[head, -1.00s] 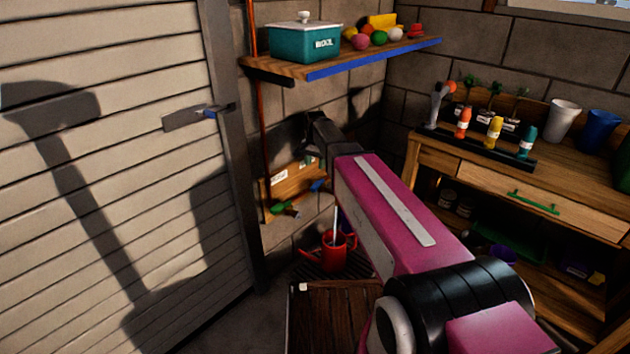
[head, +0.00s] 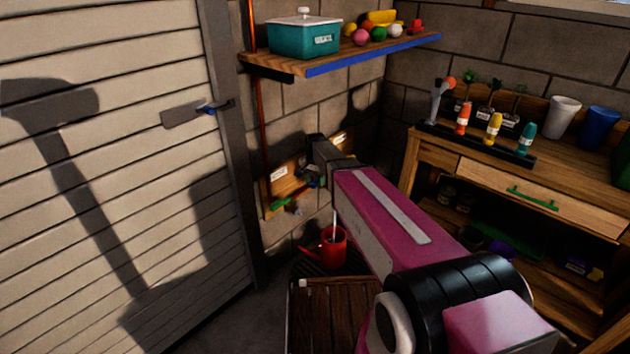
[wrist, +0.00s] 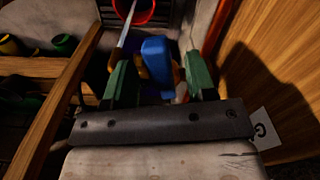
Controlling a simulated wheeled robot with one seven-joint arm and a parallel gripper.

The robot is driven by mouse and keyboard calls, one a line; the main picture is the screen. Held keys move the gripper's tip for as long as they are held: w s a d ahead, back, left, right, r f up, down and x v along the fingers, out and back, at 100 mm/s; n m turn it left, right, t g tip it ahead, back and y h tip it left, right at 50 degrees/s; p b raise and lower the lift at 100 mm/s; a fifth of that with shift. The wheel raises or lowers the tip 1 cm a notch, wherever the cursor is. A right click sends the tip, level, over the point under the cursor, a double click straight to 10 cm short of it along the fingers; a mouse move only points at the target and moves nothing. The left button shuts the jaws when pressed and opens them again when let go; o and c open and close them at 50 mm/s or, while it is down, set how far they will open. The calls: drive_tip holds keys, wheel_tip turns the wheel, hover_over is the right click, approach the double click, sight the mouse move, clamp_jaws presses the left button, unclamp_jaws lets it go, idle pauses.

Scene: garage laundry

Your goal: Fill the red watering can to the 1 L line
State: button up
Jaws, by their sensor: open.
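The red watering can (head: 330,250) stands upright on a dark slatted grate, below the wall board and partly behind my arm. A thin pale stream (head: 334,222), seemingly running water, drops into it. In the wrist view the can's red rim (wrist: 150,14) shows at the top edge, with the stream (wrist: 125,34) reaching it. My gripper (wrist: 157,57) is open, its green fingers on either side of a blue tap handle (wrist: 157,66); I cannot tell whether they touch it. In the head view my arm hides the handle. The 1 L line and water level cannot be made out.
A wooden wall board (head: 282,190) carries a green-handled tap (head: 281,203). A dark slatted wooden surface (head: 330,310) lies in front of the can. A shelf (head: 375,57) juts out above, and a workbench (head: 510,180) stands to the right.

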drive_tip(key=shift+c, duration=0.3)
clamp_jaws()
drive_tip(key=shift+w+a+m, duration=0.25)
drive_tip(key=shift+a+m, duration=0.1)
drive_tip(key=shift+m, duration=0.45)
drive_tip(key=shift+w+a+m, duration=0.25)
drive_tip(key=shift+a+m, duration=0.05)
drive_tip(key=shift+m, duration=0.5)
drive_tip(key=shift+o, duration=0.3)
unclamp_jaws()
wheel_tip(320, 180, up, 11)
